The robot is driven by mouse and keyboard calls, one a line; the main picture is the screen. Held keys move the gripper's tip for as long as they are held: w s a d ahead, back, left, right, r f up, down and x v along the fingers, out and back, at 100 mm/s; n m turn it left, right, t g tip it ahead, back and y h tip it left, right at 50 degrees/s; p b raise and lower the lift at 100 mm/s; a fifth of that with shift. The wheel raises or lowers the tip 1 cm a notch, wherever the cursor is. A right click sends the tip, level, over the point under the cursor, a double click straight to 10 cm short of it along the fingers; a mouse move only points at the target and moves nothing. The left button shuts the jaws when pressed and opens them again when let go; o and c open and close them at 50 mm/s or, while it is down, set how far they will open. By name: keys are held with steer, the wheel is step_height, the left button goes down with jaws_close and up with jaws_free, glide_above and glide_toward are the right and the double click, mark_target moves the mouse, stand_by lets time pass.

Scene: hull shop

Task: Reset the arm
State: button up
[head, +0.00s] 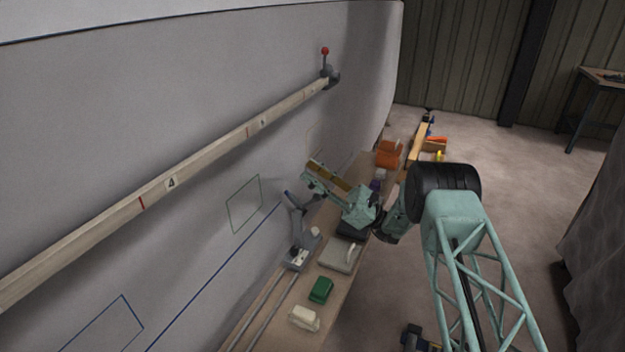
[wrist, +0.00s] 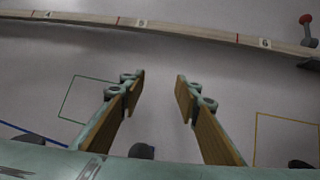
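My gripper (head: 318,178) points toward the grey hull wall (head: 220,110), above the narrow workbench. In the wrist view my gripper (wrist: 160,82) has its two padded fingers well apart, with nothing between them but the hull surface beyond. My arm reaches in from the right of the head view.
A wooden batten (head: 205,160) with numbers runs along the hull, ending at a red-knobbed lever (head: 325,62). The bench (head: 338,288) holds a grey stand (head: 298,232), a white block (head: 304,318), a green block (head: 321,289) and orange items (head: 388,153). Open floor (head: 520,190) lies right.

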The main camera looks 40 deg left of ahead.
steer(key=shift+r, duration=0.2)
stand_by(0.6)
steer(key=s+d+r+n+t+h, duration=0.1)
steer(key=s+d+r+n+h, duration=0.2)
steer(key=d+r, duration=0.7)
steer(key=s+d+r+n+t+h, duration=0.15)
steer(key=d+r+h, duration=0.35)
steer(key=d+r, duration=0.55)
steer(key=s+d+r+n+t+h, duration=0.1)
steer(key=s+d+r+t, duration=0.15)
steer(key=d, duration=0.35)
steer(key=s+d+r+t+h, duration=0.1)
steer(key=s+d+h, duration=0.1)
steer(key=s+d, duration=0.35)
steer(key=s+d+r+n+t+h, duration=0.1)
steer(key=s+d+r, duration=0.1)
steer(key=d, duration=0.6)
steer(key=s+d+f+n+t+h, duration=0.1)
steer(key=s+d+t+h, duration=0.2)
steer(key=s+d, duration=0.4)
steer(key=s+d+f+n+t+h, duration=0.1)
steer(key=s+d+t+h, duration=0.2)
steer(key=d, duration=1.7)
steer(key=s+d+f+n+t+h, duration=0.1)
steer(key=s+d+t+h, duration=0.2)
steer(key=s+d, duration=0.8)
steer(key=d, duration=0.3)
steer(key=shift+s+d+n+t+p, duration=0.15)
steer(key=shift+s+n+t+p, duration=0.2)
steer(key=shift+s+t, duration=0.05)
